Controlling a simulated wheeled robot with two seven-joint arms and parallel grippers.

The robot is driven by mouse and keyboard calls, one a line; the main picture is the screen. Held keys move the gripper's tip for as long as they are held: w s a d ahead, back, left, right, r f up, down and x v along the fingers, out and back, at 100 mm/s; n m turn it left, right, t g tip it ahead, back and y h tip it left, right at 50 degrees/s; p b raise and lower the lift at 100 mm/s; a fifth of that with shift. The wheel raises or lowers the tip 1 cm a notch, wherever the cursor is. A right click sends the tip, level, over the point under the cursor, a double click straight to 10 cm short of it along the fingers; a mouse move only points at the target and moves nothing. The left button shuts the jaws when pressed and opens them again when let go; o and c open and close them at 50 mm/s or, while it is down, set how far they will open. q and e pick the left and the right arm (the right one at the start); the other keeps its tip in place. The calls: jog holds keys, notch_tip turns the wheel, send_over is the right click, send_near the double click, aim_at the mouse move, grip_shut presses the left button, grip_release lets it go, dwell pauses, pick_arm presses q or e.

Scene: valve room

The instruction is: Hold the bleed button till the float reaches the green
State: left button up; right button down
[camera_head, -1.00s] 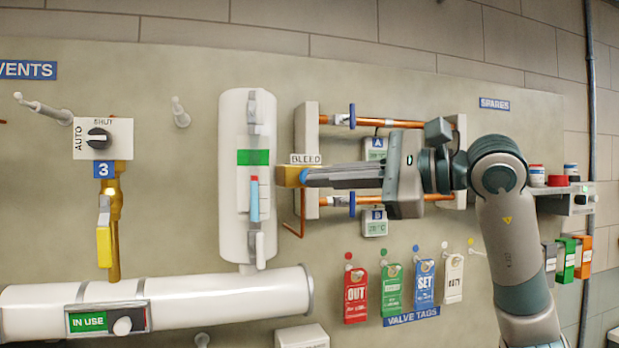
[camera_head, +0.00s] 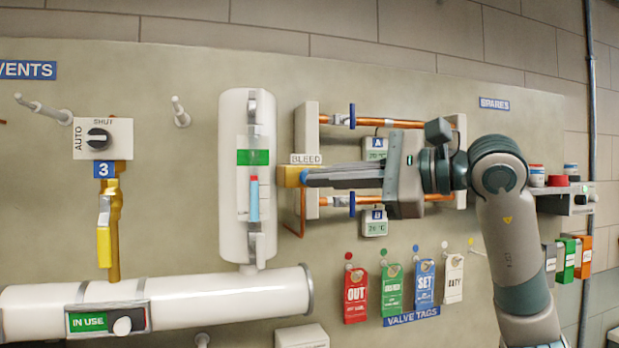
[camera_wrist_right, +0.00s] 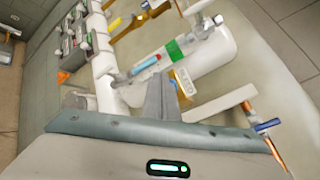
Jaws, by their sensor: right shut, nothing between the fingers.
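The white sight column (camera_head: 233,215) stands upright on the panel, with a green band (camera_head: 252,157) on its window. The brass bleed block (camera_head: 287,176) is right of the column under the BLEED label. The blue bleed button (camera_head: 304,176) shows at its right side, mostly hidden by my right gripper (camera_head: 309,178). That gripper is shut and empty, its fingertips at the button; I cannot tell how far it is pressed. The float also shows in the right wrist view (camera_wrist_right: 145,64).
Copper pipes (camera_head: 400,121) with blue valve handles run above and below my right gripper. Valve tags (camera_head: 390,290) hang below it. A white horizontal tank (camera_head: 220,297) lies below the column. Valve 3 (camera_head: 110,215) is at the left.

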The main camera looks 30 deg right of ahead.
jog(key=shift+w+d, duration=0.2)
jog(key=shift+w, duration=0.7)
dwell(3.2)
jog(key=shift+s, duration=0.2)
dwell(0.5)
jog(key=shift+s+a, duration=0.2)
jog(key=shift+s, duration=0.45)
jog(key=shift+s+a+b, duration=0.1)
jog(key=shift+s+a, duration=0.1)
jog(key=shift+s, duration=0.65)
jog(key=shift+s+a+b, duration=0.1)
jog(key=shift+s+a, duration=0.1)
jog(key=shift+s, duration=0.6)
jog(key=shift+s+a+b, duration=0.1)
jog(key=shift+s+a, duration=0.1)
jog(key=shift+s, duration=0.65)
